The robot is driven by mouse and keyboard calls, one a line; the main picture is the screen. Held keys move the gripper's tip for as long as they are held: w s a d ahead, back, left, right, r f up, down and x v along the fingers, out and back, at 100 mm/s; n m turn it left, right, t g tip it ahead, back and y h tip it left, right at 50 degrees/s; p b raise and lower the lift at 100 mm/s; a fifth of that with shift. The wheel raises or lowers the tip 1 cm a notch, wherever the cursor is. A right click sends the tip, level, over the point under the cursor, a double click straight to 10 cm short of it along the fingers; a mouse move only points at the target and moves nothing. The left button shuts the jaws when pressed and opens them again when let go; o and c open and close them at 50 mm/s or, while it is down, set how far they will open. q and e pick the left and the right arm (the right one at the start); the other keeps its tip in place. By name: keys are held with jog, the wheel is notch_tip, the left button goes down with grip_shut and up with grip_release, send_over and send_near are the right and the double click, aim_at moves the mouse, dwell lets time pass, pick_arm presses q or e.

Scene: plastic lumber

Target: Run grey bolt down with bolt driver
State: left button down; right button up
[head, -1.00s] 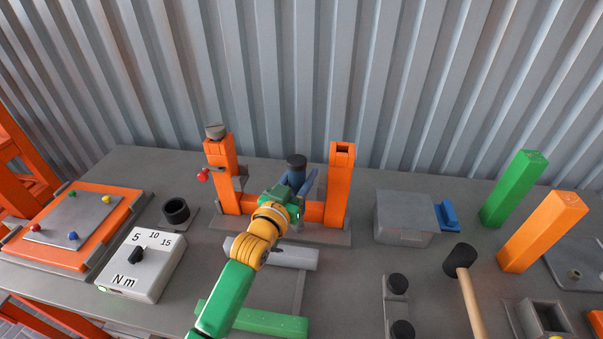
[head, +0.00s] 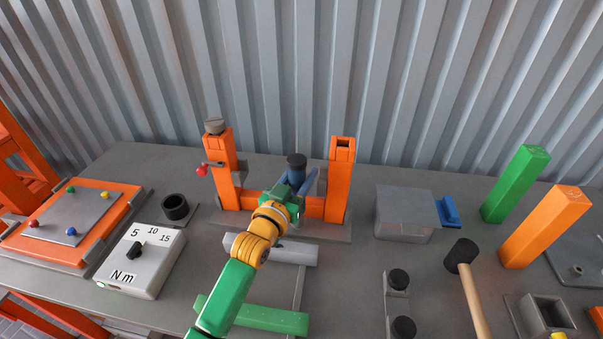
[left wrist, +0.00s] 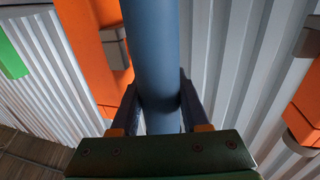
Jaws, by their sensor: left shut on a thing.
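In the left wrist view the blue driver body (left wrist: 155,50) runs between the two fingers (left wrist: 158,98). The grey bolt (head: 214,127) sits on top of the left orange post (head: 221,155), apart from the driver and to its left. The driver's lower end is hidden behind my gripper in the head view. My right gripper is out of view.
The right orange post (head: 342,165) has an open socket in its top. A torque box (head: 145,270) and black ring holder (head: 175,207) stand left. A grey box (head: 404,215), a mallet (head: 461,254) and green and orange bars stand right. A red knob (head: 202,169) juts from the left post.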

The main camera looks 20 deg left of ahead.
aim_at(302, 161)
pick_arm(q)
jog(key=shift+s+f+b, duration=0.2)
jog(key=shift+f+b, duration=0.25)
jog(key=shift+f, duration=0.4)
dwell(0.6)
jog(key=shift+d, duration=0.1)
jog(key=r+p, duration=0.5)
jog(key=shift+w+r+p, duration=0.2)
jog(key=shift+r+p, duration=0.1)
jog(key=shift+p, duration=0.05)
jog(key=shift+f, duration=0.15)
